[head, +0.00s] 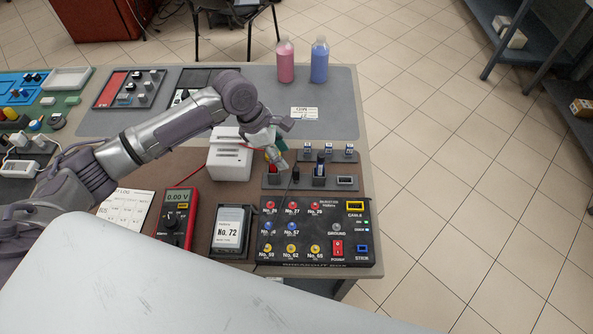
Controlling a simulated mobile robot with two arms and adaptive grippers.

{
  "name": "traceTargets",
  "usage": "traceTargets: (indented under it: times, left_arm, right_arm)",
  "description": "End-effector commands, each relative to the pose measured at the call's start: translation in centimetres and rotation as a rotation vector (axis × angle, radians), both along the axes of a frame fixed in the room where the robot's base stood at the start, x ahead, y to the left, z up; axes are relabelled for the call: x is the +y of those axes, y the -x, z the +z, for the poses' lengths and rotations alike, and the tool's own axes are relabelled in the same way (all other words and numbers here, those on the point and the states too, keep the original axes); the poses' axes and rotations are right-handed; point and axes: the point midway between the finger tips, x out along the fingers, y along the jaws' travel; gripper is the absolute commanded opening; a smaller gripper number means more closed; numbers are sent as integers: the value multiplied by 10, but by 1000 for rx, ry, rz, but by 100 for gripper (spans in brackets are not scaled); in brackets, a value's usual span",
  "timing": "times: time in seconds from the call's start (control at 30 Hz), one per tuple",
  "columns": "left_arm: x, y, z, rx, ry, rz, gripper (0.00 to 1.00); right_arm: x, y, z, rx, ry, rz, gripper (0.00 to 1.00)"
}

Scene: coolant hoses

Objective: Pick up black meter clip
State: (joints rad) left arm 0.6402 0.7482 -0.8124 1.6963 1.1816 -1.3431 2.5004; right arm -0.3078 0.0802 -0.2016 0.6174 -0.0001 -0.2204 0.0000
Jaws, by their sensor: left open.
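My left gripper (279,146) hangs over the back of a small dark holder rack, open, with its fingers pointing down toward the rack's left part. A small slim black piece (296,173), which looks like the black meter clip, stands upright in the rack just right of and below the fingers; I see a gap between them. A red piece (273,169) stands left of it, partly hidden by the gripper. The red multimeter (178,218) reads 0.00 V and lies left of the box marked No. 72. My right gripper is not in view.
A taller dark plug (320,164) stands in the rack close by on the right. A white box (229,160) is just left of the gripper. The black breakout box (315,258) lies in front. Pink (285,62) and blue (319,62) bottles stand at the back; the grey mat before them is mostly clear.

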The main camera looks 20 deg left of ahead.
Motion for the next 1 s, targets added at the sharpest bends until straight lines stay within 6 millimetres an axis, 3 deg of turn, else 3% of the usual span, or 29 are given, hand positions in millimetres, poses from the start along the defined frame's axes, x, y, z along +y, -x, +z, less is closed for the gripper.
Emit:
traceTargets:
  times: [0.13, 0.37, 0.63, 0.97, 1.0]
  left_arm:
    - [-10, -3, -22, 1, 1, 0, 46]
    - [-16, -5, -36, 0, -1, -2, 46]
    - [-33, -10, -71, 0, -1, -2, 46]
    - [-35, -11, -78, -3, -1, -3, 46]
    - [-35, -11, -78, -3, -1, -3, 39]
  right_arm:
    - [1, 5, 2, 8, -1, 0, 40]
    - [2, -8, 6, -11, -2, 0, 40]
    - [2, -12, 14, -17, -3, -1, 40]
    - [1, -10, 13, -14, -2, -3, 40]
    - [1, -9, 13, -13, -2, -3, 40]
